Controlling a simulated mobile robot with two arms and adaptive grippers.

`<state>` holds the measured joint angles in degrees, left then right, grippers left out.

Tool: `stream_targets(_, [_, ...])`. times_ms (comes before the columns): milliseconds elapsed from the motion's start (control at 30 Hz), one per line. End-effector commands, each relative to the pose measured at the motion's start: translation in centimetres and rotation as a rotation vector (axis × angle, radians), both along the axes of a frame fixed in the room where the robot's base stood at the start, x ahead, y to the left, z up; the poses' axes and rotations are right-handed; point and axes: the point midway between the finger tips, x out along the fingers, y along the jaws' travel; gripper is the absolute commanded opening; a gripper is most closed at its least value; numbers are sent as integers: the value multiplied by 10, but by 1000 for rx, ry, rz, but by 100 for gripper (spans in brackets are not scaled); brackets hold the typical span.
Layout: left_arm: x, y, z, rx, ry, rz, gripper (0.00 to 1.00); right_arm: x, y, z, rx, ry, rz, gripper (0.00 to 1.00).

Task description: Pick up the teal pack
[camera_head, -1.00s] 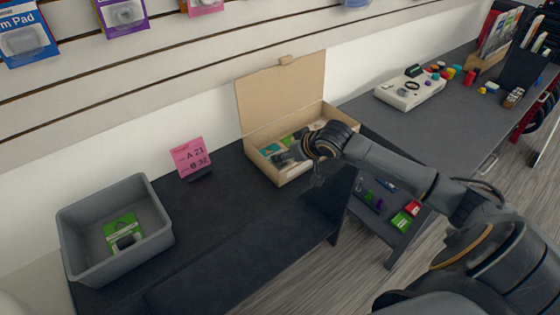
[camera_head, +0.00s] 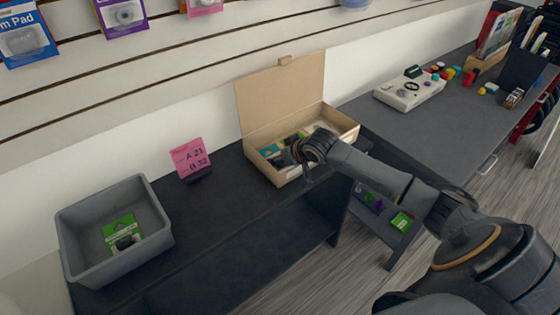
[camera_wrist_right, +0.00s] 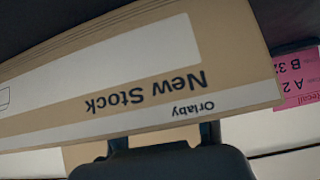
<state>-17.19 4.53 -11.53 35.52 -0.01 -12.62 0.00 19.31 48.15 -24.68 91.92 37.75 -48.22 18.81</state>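The teal pack (camera_head: 269,151) lies at the left end of the open cardboard box (camera_head: 296,174), partly hidden. My right gripper (camera_head: 284,158) reaches into the box from the right, with its dark fingers close beside the teal pack. I cannot tell whether they touch it. A dark and green pack (camera_head: 294,137) lies behind the gripper. In the right wrist view, the box's front wall with its upside-down "New Stock" label (camera_wrist_right: 145,100) fills much of the picture and the fingertips are hidden. My left gripper is not in view.
A grey bin (camera_head: 75,225) with a green pack (camera_head: 122,232) stands at the left. A pink card (camera_head: 190,158) stands between bin and box. The box's lid (camera_head: 280,95) stands up against the slatted wall. The dark counter (camera_head: 235,215) in front is clear.

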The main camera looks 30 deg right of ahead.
Motion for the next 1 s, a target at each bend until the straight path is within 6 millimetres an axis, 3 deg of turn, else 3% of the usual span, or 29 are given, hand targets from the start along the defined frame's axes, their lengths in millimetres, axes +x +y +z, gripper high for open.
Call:
stream_targets(367, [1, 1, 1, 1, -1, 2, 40, 0, 0, 8, 0, -1, 0, 18])
stream_targets(800, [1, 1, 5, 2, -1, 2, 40, 1, 0, 88, 1, -3, -1, 18])
stream_targets(1000, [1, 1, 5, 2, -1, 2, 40, 0, 0, 100, 1, -1, -1, 18])
